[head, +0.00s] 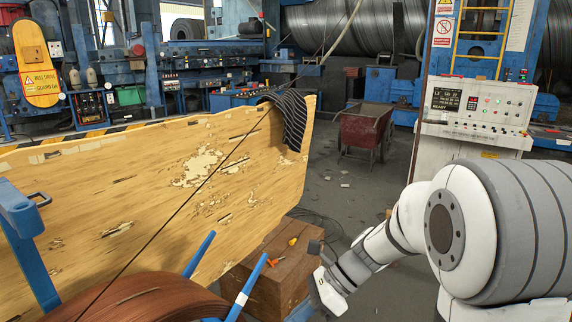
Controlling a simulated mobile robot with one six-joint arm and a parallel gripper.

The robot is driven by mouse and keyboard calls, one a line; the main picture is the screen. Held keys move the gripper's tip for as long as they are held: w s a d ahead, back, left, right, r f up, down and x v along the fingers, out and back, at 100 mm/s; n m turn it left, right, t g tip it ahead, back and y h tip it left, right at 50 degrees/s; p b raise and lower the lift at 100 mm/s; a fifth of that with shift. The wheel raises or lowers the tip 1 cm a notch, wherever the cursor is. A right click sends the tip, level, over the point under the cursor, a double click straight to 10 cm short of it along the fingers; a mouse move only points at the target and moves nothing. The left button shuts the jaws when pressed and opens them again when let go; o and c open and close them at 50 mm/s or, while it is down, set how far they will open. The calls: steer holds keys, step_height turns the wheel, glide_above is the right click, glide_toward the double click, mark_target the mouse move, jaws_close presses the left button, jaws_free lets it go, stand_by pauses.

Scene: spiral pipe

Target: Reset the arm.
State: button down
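My white and grey arm reaches in from the right edge of the head view. Its end, with my gripper (328,290), is low in the picture, right of the wooden crate and close to it. Blue bars and a dark block show near this end. The fingers are too small and partly cut off at the bottom edge, so I cannot tell whether they are open or shut. No held object can be made out.
A large yellow wooden panel (120,210) fills the left, with a striped dark cloth (291,115) over its far end. A brown crate (282,262) bears tools. A copper-coloured coil (150,300) is at the front. A control console (475,115) and red cart (365,130) stand beyond open floor.

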steer(key=s+d+r+n+t+h, duration=0.2)
steer(key=s+d+n+t+h, duration=0.1)
steer(key=n, duration=0.6)
steer(key=s+d+r+n+t+h, duration=0.3)
steer(key=s+d+n+h, duration=0.3)
steer(key=d+n, duration=0.3)
steer(key=shift+s+d+n+h, duration=0.3)
steer(key=shift+s+d, duration=0.3)
steer(key=shift+s, duration=0.05)
